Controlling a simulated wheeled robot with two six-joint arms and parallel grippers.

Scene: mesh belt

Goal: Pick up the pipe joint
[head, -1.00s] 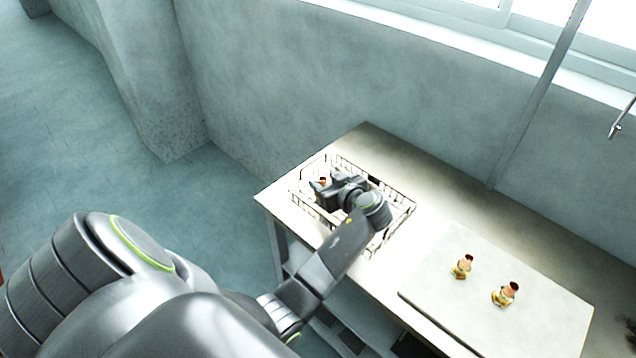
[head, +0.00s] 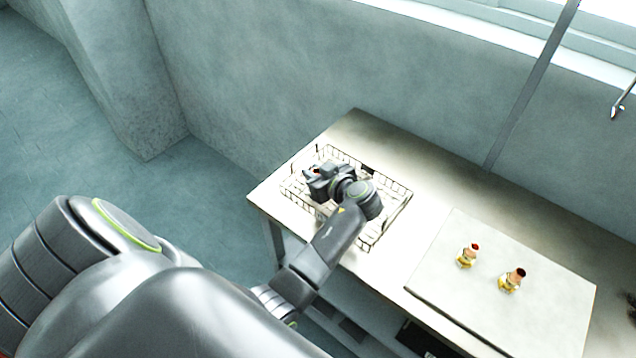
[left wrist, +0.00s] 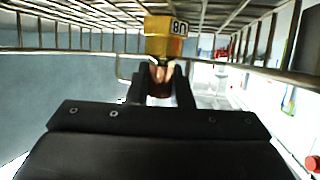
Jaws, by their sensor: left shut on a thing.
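The pipe joint (left wrist: 166,40) has a yellow body with dark lettering and a copper-coloured end, seen close up in the left wrist view. My left gripper (left wrist: 160,82) is shut on its copper end, one finger on each side. In the head view my left gripper (head: 314,180) is down at the far left part of a wire basket (head: 398,212). There the joint is mostly hidden by the gripper, with only a small reddish bit showing. I cannot tell whether the joint touches the basket floor. My right gripper is not in view.
The basket stands on a pale table (head: 350,122) along a grey wall. A light board (head: 545,315) lies at the right with two similar yellow and copper joints (head: 467,257) (head: 511,281). Basket wires (left wrist: 60,38) surround the gripper. The table behind the board is clear.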

